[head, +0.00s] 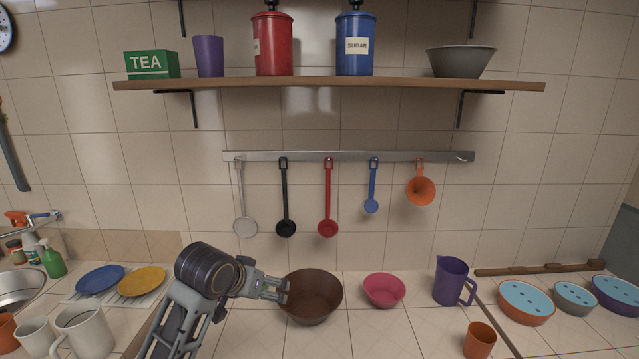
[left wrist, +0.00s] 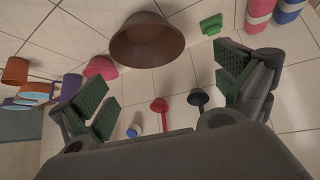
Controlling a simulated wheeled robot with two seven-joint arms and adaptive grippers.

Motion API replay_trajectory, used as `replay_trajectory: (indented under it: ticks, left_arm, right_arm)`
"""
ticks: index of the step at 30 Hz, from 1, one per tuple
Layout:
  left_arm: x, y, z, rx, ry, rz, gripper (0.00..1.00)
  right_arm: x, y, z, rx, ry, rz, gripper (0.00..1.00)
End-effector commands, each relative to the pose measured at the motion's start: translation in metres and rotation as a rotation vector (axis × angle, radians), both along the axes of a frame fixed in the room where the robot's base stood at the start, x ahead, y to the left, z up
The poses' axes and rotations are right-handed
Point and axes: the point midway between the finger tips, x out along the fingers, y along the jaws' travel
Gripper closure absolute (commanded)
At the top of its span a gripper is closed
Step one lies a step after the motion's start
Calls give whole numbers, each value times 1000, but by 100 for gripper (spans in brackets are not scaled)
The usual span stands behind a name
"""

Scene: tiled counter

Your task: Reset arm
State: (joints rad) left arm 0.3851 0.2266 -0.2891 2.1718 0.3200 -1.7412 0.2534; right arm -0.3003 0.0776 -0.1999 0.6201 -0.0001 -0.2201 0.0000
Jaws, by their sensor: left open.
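My left gripper (head: 284,290) reaches in from the lower left and overlaps the left rim of the brown bowl (head: 316,298) in the head view. In the left wrist view the gripper (left wrist: 168,92) has its two green-padded fingers spread wide with nothing held between them. The brown bowl also shows in the left wrist view (left wrist: 148,44), beyond the fingers near the top. I cannot tell whether a fingertip touches it. My right gripper is not in view.
Right of the brown bowl are a pink bowl (head: 384,290), a purple pitcher (head: 451,281) and an orange cup (head: 480,341). White mugs (head: 87,332) and plates (head: 141,281) stand left. Utensils hang from a rail (head: 350,156) under a shelf (head: 330,84). The front-center counter is clear.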

Motion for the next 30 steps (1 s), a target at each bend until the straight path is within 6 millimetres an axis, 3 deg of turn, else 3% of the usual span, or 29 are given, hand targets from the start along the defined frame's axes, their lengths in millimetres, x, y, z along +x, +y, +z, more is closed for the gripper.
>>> replay_trajectory:
  ticks: [12, 30]
  left_arm:
    - [-44, 13, -73, 13, 81, 15, 1]
    - [-123, 38, -158, 57, 197, 45, 1]
  right_arm:
    - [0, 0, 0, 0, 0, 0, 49]
    - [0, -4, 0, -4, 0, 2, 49]
